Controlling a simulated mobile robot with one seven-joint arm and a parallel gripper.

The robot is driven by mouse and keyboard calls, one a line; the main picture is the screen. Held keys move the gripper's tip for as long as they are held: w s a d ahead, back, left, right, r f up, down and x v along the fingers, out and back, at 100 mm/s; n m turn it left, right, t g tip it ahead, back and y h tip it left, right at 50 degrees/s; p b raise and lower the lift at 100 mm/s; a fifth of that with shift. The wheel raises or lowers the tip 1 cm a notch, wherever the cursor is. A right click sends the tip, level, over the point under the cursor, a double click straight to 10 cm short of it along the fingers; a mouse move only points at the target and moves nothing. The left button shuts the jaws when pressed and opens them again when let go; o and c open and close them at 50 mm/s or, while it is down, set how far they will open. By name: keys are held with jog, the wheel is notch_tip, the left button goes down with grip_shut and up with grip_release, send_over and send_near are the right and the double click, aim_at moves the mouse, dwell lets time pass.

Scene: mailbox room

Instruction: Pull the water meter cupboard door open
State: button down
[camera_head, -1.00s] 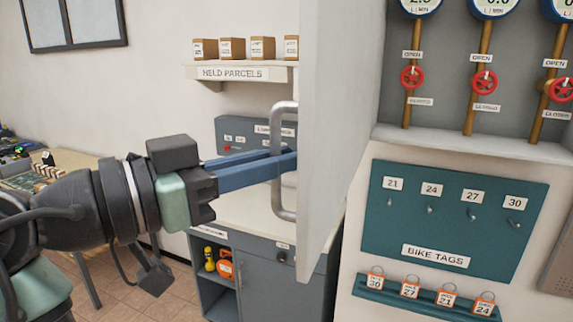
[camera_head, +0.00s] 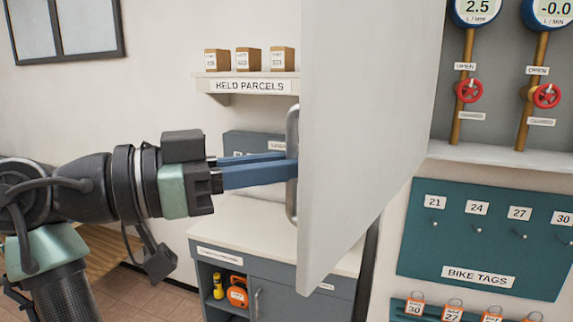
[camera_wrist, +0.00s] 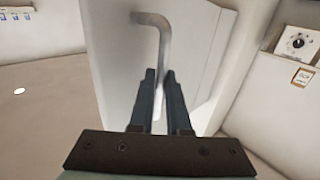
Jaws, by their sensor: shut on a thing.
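The water meter cupboard door (camera_head: 355,130) is a pale grey panel standing open, swung out toward me. Its metal bar handle (camera_head: 291,190) is on the left edge of the panel. My gripper (camera_head: 292,170) is shut on the handle, with its blue fingers reaching in from the left. In the wrist view, the handle (camera_wrist: 163,45) runs down between the two fingertips (camera_wrist: 159,75), in front of the door (camera_wrist: 110,50). Inside the cupboard, gauges (camera_head: 475,10) and red valve wheels (camera_head: 468,90) on brown pipes are visible. The door's hinge side is not clearly visible.
A "Held Parcels" shelf (camera_head: 250,86) with small boxes is on the wall behind the gripper. A counter (camera_head: 240,225) with a grey cabinet stands below it. A teal "Bike Tags" board (camera_head: 490,240) hangs right of the door. Tiled floor (camera_head: 125,295) shows at lower left.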

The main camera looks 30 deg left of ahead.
jog(key=shift+d+r, duration=0.1)
jog(key=shift+r, duration=0.1)
jog(key=c, duration=1.2)
grip_release()
jog(key=o, duration=0.3)
jog(key=shift+w+d+f, duration=0.1)
jog(key=shift+w+f, duration=0.05)
jog(key=shift+w, duration=0.1)
jog(key=shift+s, duration=0.15)
jog(key=shift+b+v, duration=2.45)
jog(key=shift+v, duration=4.15)
